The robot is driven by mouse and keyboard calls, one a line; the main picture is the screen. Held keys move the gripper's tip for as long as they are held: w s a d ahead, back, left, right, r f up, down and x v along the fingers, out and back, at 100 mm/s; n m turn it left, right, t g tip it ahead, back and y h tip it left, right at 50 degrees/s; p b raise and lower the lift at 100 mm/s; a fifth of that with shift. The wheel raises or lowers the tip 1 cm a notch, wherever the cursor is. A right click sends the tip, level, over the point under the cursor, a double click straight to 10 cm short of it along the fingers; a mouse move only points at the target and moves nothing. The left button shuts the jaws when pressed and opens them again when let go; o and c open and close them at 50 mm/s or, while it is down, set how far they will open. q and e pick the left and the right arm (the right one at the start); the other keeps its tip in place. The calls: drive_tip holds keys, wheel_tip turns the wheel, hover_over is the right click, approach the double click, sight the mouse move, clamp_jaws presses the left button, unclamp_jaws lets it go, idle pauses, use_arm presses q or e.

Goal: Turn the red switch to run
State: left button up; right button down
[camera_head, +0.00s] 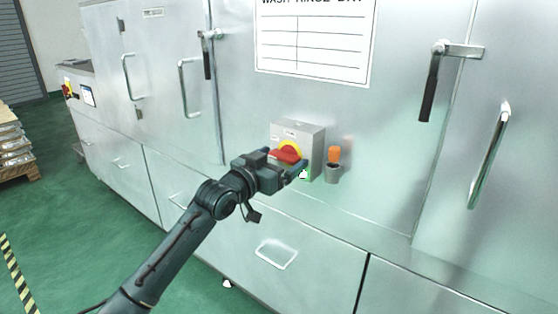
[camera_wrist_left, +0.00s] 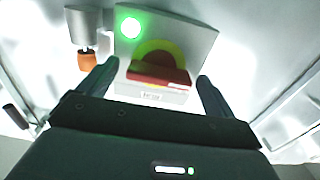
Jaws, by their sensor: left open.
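The red switch (camera_head: 286,156) is a red handle on a yellow disc, on the front of a small grey box (camera_head: 306,137) fixed to the steel cabinet. In the left wrist view the red handle (camera_wrist_left: 158,74) lies between the two fingers, slightly tilted, with the yellow disc (camera_wrist_left: 160,51) behind it. My left gripper (camera_head: 296,172) is open, right in front of the box, its fingers to either side of the handle (camera_wrist_left: 152,88). I cannot tell whether they touch it. The gripper hides the lower part of the box in the head view. My right gripper is not in view.
A green lamp (camera_wrist_left: 131,28) glows on the box. An orange-topped object in a grey holder (camera_head: 333,170) stands just right of the box. Cabinet door handles (camera_head: 431,85) stick out to the right. A pallet with stacked castings (camera_head: 15,150) stands far left on the green floor.

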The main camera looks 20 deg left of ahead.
use_arm(q)
drive_tip(key=shift+c, duration=0.2)
drive_tip(key=c, duration=0.9)
drive_tip(key=shift+c, duration=0.2)
